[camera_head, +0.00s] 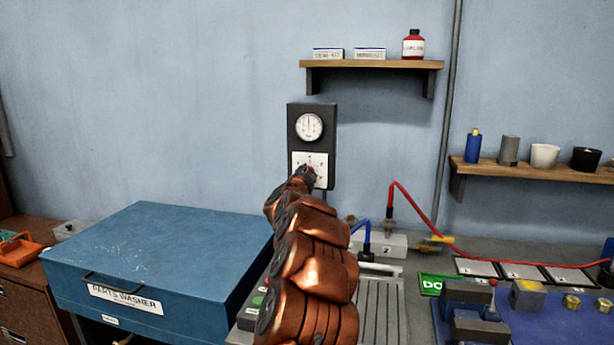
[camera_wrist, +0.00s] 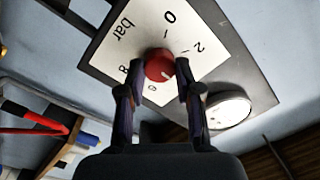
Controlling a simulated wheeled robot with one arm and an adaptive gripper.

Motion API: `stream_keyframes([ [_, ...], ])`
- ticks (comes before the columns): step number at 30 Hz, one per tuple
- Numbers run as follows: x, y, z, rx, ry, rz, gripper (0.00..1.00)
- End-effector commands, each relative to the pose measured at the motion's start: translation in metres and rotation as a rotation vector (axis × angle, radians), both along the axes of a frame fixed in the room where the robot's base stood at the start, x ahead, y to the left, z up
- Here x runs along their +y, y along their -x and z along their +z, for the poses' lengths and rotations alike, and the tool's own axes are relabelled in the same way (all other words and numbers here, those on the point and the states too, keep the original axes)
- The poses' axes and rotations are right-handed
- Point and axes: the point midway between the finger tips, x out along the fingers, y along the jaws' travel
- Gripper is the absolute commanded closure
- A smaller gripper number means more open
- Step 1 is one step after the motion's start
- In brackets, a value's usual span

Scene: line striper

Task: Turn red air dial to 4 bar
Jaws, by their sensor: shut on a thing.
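The red air dial (camera_wrist: 159,66) is a round red knob on a white scale plate (camera_wrist: 112,50) marked bar. In the wrist view the 0, the 2 and an 8 show around it; my right-hand finger covers part of the scale. A small pale mark on the knob points to the lower right of that picture. My gripper (camera_wrist: 160,70) is shut on the dial, one finger on each side. In the head view my gripper (camera_head: 307,174) is at the plate and hides most of the dial. The round gauge (camera_head: 309,126) above has its needle about straight up.
The dark panel (camera_head: 312,95) hangs on the blue wall below a shelf (camera_head: 372,64) with boxes and a red bottle. A blue parts washer (camera_head: 160,255) stands at the left. A bench with hoses and fixtures (camera_head: 470,300) is at the right.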

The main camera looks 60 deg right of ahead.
Motion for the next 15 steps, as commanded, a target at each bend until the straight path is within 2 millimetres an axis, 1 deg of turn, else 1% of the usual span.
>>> stream_keyframes([
  [2, -0.0002, 0.0002, -0.0004, 0.0, -0.001, -0.001, 1.0],
  [3, -0.0002, 0.0002, -0.0002, 0.0, -0.001, -0.001, 0.62],
  [9, -0.0001, 0.0001, -0.0001, 0.001, 0.0, 0.0, 0.41],
  [15, 0.0, 0.0001, -0.0001, 0.001, 0.0, 0.0, 0.41],
])
